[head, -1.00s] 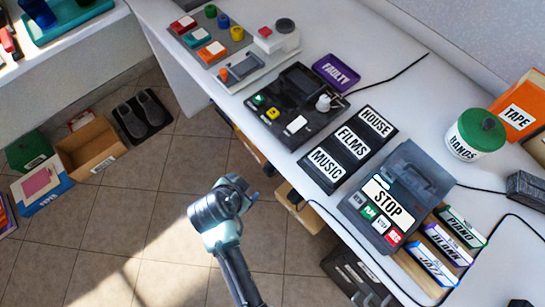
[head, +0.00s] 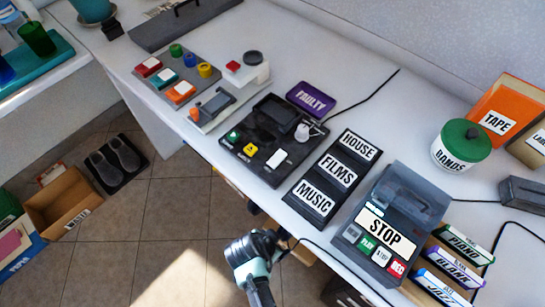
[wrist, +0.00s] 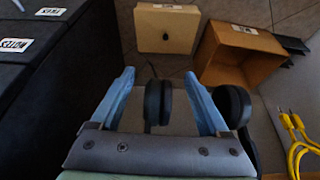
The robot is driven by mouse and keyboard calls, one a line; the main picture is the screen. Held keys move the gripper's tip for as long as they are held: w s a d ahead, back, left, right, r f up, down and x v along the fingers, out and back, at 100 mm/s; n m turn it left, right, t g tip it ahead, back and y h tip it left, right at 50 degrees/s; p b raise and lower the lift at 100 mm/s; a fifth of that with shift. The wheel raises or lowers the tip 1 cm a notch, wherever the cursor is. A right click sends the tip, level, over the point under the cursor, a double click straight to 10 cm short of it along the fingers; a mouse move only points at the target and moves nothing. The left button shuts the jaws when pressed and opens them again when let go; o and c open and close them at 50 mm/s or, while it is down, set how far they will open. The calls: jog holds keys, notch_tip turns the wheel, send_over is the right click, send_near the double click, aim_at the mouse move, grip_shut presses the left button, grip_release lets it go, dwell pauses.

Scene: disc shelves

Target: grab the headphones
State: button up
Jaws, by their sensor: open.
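Black headphones show in the wrist view. One round ear cup (wrist: 158,102) sits between the two blue fingers of my gripper (wrist: 158,76), with gaps on both sides. The other ear cup (wrist: 232,105) is just right of the right finger, so that finger lies between the cups. My gripper is open and holds nothing. The headband is mostly hidden behind the gripper's grey body. In the head view my arm's end (head: 255,248) is low beside the desk's front edge, and I cannot make out the headphones there.
The wrist view shows a cardboard box (wrist: 167,28), an open brown box (wrist: 238,55), yellow cables (wrist: 296,140) at right and dark labelled cases (wrist: 35,45) at left. In the head view the desk (head: 420,95) holds a STOP machine (head: 402,190). Tiled floor (head: 170,215) lies open at left.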

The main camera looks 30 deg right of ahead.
aim_at(282, 235)
jog(key=d, duration=0.1)
jog(key=w+d+f, duration=0.1)
jog(key=d, duration=0.1)
jog(key=shift+w+b, duration=0.1)
jog(key=shift+b, duration=0.25)
grip_shut()
